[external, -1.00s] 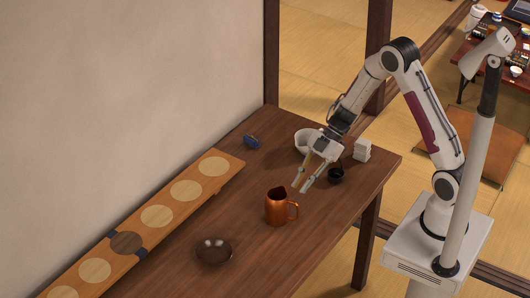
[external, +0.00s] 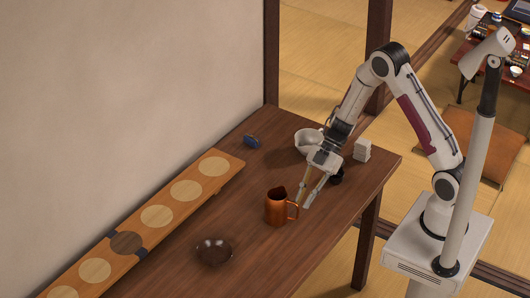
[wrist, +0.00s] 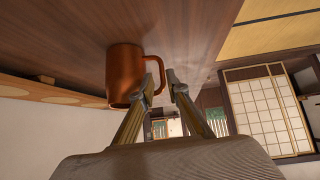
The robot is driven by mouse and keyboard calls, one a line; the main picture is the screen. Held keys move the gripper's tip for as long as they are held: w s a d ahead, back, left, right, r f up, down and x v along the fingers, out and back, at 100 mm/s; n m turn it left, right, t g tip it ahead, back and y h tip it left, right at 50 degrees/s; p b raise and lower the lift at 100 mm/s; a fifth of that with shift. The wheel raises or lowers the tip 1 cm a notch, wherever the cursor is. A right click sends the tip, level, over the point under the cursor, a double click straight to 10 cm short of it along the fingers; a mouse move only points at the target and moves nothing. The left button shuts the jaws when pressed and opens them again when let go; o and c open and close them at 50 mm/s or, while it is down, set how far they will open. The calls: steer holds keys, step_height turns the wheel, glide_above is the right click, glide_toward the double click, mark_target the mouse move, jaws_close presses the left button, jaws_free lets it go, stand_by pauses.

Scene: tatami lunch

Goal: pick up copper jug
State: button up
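The copper jug (external: 276,208) stands upright on the dark wooden table, its handle (external: 293,210) facing right toward my gripper (external: 305,203). In the wrist view the jug (wrist: 124,74) is left of centre, with its handle near the fingertips of my gripper (wrist: 161,82). The fingers are apart with a gap between them, pointing down. The handle reaches toward that gap; I cannot tell whether it lies between the fingers or whether they touch it.
A dark dish (external: 214,252) lies in front of the jug. Behind my gripper are a white bowl (external: 308,141), a dark small pot (external: 336,177) and a white stack (external: 362,150). A blue item (external: 251,142) sits near the wall. A long wooden board (external: 157,216) runs along the left.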

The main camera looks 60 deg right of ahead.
mark_target(298, 213)
steer(key=shift+a+f, duration=0.15)
steer(key=shift+x, duration=2.55)
steer(key=shift+s, duration=0.15)
jaws_close()
